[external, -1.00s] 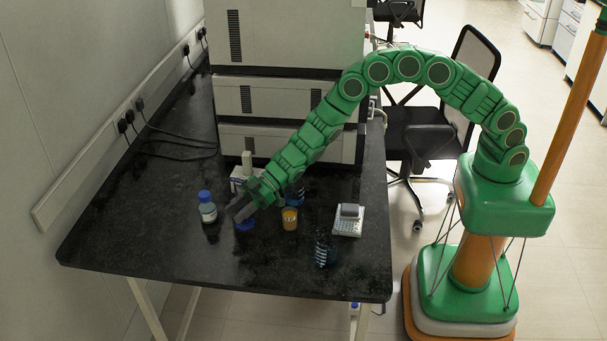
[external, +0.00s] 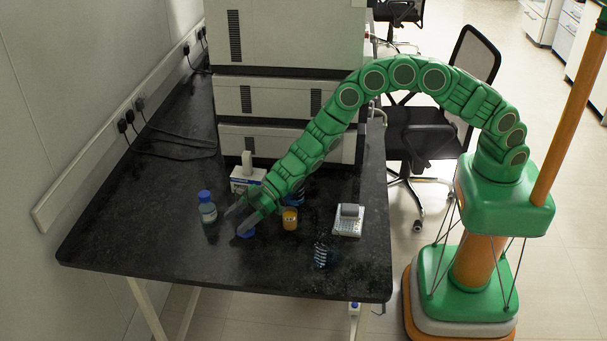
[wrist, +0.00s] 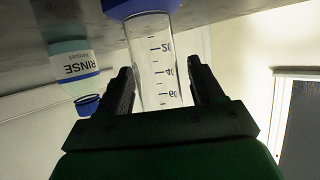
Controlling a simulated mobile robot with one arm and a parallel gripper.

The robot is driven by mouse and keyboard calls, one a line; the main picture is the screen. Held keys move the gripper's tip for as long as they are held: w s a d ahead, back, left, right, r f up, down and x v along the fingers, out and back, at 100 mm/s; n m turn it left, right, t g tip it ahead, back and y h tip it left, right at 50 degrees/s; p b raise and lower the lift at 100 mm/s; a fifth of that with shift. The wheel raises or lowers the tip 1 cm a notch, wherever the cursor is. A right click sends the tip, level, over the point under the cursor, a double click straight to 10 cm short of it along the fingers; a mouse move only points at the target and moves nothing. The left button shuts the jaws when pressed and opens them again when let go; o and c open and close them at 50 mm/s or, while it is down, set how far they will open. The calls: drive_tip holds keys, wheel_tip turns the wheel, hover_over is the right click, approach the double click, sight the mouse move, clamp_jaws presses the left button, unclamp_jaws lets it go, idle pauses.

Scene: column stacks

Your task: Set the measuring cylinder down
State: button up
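The measuring cylinder is clear with dark graduations and a blue base; it stands between my fingers in the wrist view (wrist: 155,60), which shows things upside down. Its blue base (external: 246,231) rests on the black bench top in the external view, and the clear tube is hard to make out there. My gripper (external: 243,214) points down from above right, its two fingers spread around the cylinder. In the wrist view, my gripper (wrist: 163,85) has a finger on each side of the tube, with a gap visible at the right one.
A blue-capped rinse bottle (external: 208,209) stands close on the left. An amber container (external: 289,219) is close on the right, with a white keypad device (external: 348,220) beyond. A dark coil-like item (external: 320,256) lies in front. The bench's front left (external: 150,245) is clear.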

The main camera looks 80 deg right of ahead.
drive_tip(key=shift+r, duration=0.1)
drive_tip(key=shift+s+d+r, duration=0.1)
drive_tip(key=shift+d, duration=0.05)
drive_tip(key=v, duration=0.5)
wheel_tip(320, 180, up, 7)
idle(0.4)
